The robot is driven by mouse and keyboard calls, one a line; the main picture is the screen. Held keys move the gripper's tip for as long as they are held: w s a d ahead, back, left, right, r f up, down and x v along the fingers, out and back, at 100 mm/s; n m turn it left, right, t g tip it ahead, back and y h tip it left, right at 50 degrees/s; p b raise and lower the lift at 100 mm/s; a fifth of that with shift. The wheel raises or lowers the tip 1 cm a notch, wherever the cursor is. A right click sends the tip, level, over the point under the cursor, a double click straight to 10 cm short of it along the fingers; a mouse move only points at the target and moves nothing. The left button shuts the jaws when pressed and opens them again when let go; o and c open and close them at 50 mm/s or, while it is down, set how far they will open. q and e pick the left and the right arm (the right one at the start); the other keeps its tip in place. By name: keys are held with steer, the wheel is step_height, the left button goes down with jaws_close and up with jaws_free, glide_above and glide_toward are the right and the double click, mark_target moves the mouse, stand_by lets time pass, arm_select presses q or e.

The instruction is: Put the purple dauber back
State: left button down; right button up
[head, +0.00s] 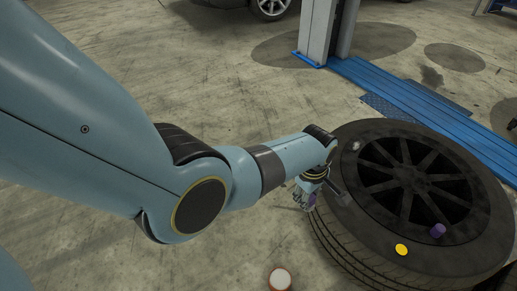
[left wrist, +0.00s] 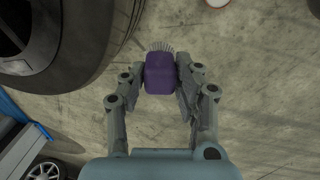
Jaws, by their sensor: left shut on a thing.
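My left gripper (head: 306,197) is beside the near left side of the tyre, over the floor. In the left wrist view the left gripper (left wrist: 160,77) is shut on the purple dauber (left wrist: 159,76), a rounded purple block with dark bristles pointing away from the wrist. In the head view the fingers mostly hide the dauber; only a bit of purple shows. A small purple cylinder (head: 438,231) stands on the tyre's top near the rim. I cannot tell whether it is open on top. My right gripper is in neither view.
The large tyre (head: 350,213) lies flat at the right, with a dark spoked wheel (head: 405,190). A yellow disc (head: 401,249) and a small silvery thing (head: 356,147) lie on it. A round white-topped, red-edged thing (head: 280,280) is on the floor. A blue lift (head: 400,95) stands behind.

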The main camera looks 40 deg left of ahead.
arm_select(q)
steer(key=s+f+b, duration=0.2)
steer(key=f+b, duration=0.1)
steer(key=f, duration=0.4)
steer(key=s+f+m+g+b, duration=0.1)
steer(key=s+f+b, duration=0.2)
steer(key=f, duration=0.5)
steer(key=s+f+m+b, duration=0.1)
steer(key=s+f+b, duration=0.1)
steer(key=f+b, duration=0.3)
step_height(320, 180, down, 2)
steer(key=shift+s+f+g, duration=0.2)
steer(key=shift+s+g, duration=0.15)
steer(key=shift+g, duration=0.05)
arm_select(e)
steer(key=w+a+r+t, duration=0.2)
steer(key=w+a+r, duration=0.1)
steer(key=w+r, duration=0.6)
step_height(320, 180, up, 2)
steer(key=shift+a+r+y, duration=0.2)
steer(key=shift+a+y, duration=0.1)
